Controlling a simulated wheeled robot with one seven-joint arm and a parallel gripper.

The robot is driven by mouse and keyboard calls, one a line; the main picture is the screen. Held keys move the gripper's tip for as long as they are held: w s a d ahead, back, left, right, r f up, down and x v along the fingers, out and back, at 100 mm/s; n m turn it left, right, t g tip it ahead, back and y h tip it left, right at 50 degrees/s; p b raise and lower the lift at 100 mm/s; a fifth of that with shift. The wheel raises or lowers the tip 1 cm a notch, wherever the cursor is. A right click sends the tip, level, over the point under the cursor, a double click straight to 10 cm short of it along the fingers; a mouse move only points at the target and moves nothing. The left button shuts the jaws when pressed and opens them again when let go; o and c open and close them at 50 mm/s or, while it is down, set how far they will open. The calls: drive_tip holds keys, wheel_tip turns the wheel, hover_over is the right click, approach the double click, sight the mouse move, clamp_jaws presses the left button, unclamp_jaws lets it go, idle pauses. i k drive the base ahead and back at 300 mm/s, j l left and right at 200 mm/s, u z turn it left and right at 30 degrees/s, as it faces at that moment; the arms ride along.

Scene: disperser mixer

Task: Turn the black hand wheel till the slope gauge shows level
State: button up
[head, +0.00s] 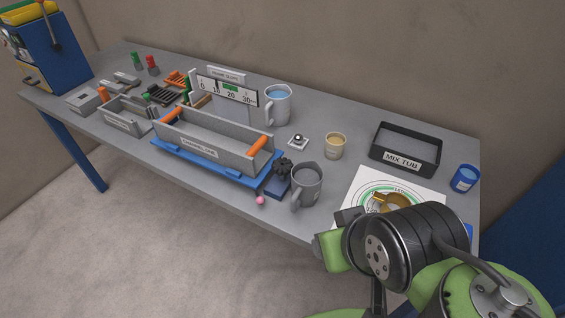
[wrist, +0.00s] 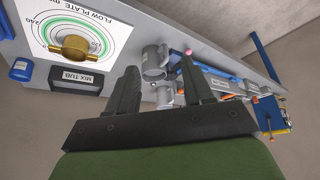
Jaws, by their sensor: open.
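The black hand wheel (head: 283,166) is a small knobbed wheel on a dark blue block at the right end of the blue-based grey channel (head: 213,142). The slope gauge (head: 227,90) is a white scale board behind the channel, marked about 0, 10, 20, 30. A green band lies above its middle, and a dark pointer seems to stand near the 0 end. My gripper (wrist: 157,88) is open and empty in the wrist view, well away from the wheel. The wheel is not clear in the wrist view.
A grey mug (head: 307,185) stands just right of the wheel, and a pink ball (head: 260,201) is near the front edge. A beige cup (head: 335,146), a black mix tub (head: 405,148), a white flow plate (head: 424,187) and a blue jar (head: 465,178) are farther right.

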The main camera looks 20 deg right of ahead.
sight(281, 167)
drive_tip(key=i+j+u, duration=0.3)
drive_tip(key=i+j, duration=0.3)
drive_tip(key=i, duration=0.15)
